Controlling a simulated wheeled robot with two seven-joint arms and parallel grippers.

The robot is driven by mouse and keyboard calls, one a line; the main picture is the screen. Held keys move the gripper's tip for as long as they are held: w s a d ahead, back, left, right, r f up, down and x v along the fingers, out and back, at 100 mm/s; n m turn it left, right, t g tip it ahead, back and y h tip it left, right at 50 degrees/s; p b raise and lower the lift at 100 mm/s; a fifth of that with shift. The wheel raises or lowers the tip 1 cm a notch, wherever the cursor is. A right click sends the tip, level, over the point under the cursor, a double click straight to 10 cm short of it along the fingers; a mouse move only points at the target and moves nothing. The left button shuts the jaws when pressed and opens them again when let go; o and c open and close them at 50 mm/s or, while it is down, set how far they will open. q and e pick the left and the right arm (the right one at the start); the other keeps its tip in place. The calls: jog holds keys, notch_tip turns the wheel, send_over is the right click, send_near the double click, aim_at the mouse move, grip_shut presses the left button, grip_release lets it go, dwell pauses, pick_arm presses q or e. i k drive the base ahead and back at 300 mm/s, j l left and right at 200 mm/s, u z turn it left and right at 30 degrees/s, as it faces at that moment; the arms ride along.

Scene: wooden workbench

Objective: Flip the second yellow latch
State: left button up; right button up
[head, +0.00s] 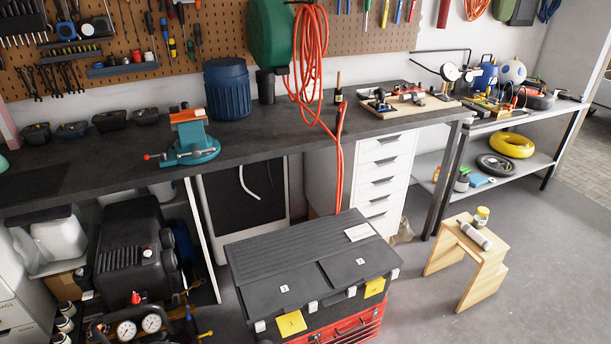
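One yellow latch (291,323) is on the front edge below the left label. It looks larger and seems to stick outward. The second yellow latch (374,287) is on the front edge below the right label and looks smaller and flatter against the front. I cannot tell for sure how either latch is set. Neither of my grippers is in view.
A red drawer unit (345,327) is under the toolbox. A black compressor (131,255) with gauges stands to the left. A wooden step stool (470,258) with a bottle and jar stands right. An orange hose (341,165) hangs behind the toolbox. Floor between toolbox and stool is clear.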

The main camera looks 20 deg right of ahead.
aim_at(376, 285)
jog(key=z, duration=1.2)
